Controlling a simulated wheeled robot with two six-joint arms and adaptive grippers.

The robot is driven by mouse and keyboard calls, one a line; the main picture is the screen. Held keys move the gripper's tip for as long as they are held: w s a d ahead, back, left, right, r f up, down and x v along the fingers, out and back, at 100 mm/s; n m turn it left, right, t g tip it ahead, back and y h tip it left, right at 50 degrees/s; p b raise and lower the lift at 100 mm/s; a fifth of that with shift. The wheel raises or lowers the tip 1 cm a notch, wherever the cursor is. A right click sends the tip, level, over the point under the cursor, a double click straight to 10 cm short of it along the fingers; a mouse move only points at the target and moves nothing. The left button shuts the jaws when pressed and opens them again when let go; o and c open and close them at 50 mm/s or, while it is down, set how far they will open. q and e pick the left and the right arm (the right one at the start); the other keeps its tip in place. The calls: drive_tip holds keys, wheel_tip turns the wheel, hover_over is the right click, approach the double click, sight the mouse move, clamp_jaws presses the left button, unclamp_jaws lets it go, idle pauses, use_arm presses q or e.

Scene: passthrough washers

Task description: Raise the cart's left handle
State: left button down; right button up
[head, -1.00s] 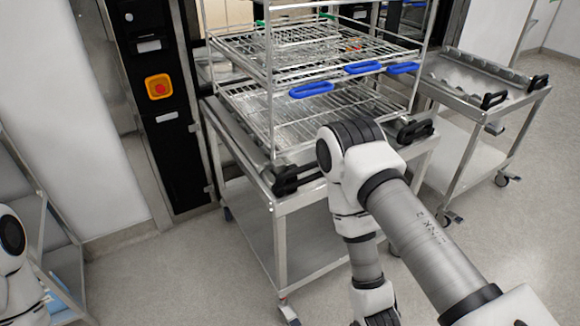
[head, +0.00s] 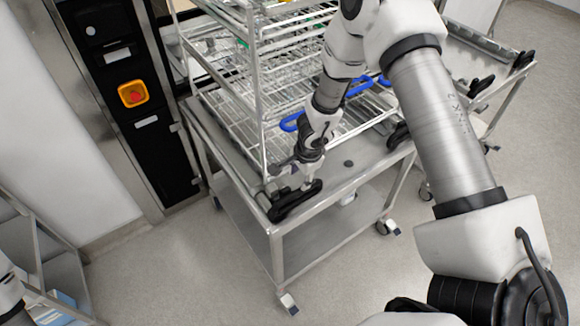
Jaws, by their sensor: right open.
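The cart (head: 345,183) is a steel trolley with a flat top and a lower shelf. Its left handle (head: 292,203) is a black bar lying low along the front left corner of the top. The cart's other black handle (head: 398,136) is at the front right, partly behind my arm. My right gripper (head: 298,180) points down just above and behind the left handle, with its jaws open. Whether a fingertip touches the handle I cannot tell. My left gripper is out of view; only a bit of that arm shows at the lower left edge.
A wire rack (head: 262,95) with blue handles (head: 290,122) stands on the cart, close behind my right gripper. A second cart (head: 490,62) stands to the right. A black panel with a red and yellow emergency button (head: 133,93) is at the left. The floor in front is clear.

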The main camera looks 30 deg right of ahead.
sight(298, 192)
drive_tip(key=f+b, duration=0.2)
drive_tip(key=f, duration=0.1)
drive_tip(key=shift+s+a+f, duration=0.1)
drive_tip(key=shift+s+f, duration=0.05)
drive_tip(key=shift+s, duration=0.2)
drive_tip(key=f, duration=0.1)
drive_tip(key=w+f+b, duration=0.1)
drive_tip(key=f, duration=0.2)
drive_tip(key=shift+w+f+b, duration=0.25)
drive_tip(key=shift+w+b, duration=0.1)
drive_tip(key=shift+s+r, duration=0.25)
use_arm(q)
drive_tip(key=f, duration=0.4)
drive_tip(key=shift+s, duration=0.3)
use_arm(e)
clamp_jaws()
